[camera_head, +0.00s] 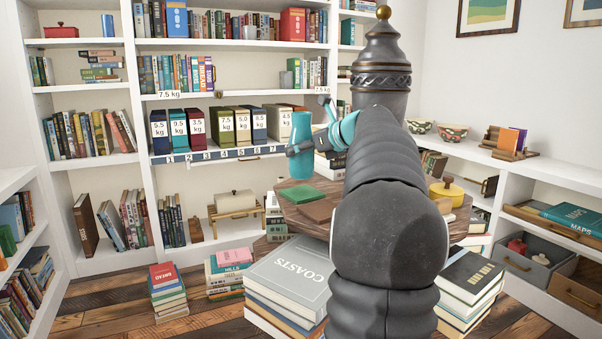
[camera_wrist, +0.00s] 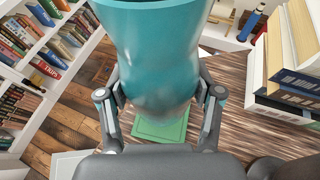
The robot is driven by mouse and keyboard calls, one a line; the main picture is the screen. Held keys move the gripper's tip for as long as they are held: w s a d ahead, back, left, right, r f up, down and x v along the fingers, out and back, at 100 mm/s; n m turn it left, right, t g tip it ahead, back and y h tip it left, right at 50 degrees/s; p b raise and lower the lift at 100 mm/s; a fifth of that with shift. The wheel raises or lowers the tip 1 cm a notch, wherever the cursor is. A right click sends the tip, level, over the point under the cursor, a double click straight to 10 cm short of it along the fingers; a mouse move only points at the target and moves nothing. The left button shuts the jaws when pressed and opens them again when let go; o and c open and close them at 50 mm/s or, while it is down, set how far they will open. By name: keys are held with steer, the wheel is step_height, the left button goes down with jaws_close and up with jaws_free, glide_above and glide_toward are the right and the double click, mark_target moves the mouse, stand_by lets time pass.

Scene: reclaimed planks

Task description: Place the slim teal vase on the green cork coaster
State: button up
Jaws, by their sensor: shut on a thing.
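The slim teal vase (camera_head: 301,146) is held upright in my gripper (camera_head: 303,149) in the head view, above the small wooden table and behind the coasters. In the wrist view the vase (camera_wrist: 157,45) fills the top middle, between the two fingers of my gripper (camera_wrist: 160,98), which are shut on it. The green cork coaster (camera_head: 299,194) lies flat on the table. In the wrist view the green coaster (camera_wrist: 160,128) shows below and beyond the vase, partly covered by it. The vase appears apart from the coaster. My arm hides much of the table's right side.
A brown coaster (camera_head: 319,211) lies just in front of the green one. A yellow lidded pot (camera_head: 446,190) stands at the table's right. Stacked books (camera_head: 288,276) stand in front, and a shelf of weighted binders (camera_head: 227,126) stands behind. A tall dark ornate column (camera_head: 382,70) rises behind my arm.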

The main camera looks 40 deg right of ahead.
mark_target(310, 163)
steer(key=shift+f+b, duration=0.55)
steer(key=shift+f, duration=1.6)
steer(key=shift+f, duration=0.1)
steer(key=o, duration=1.4)
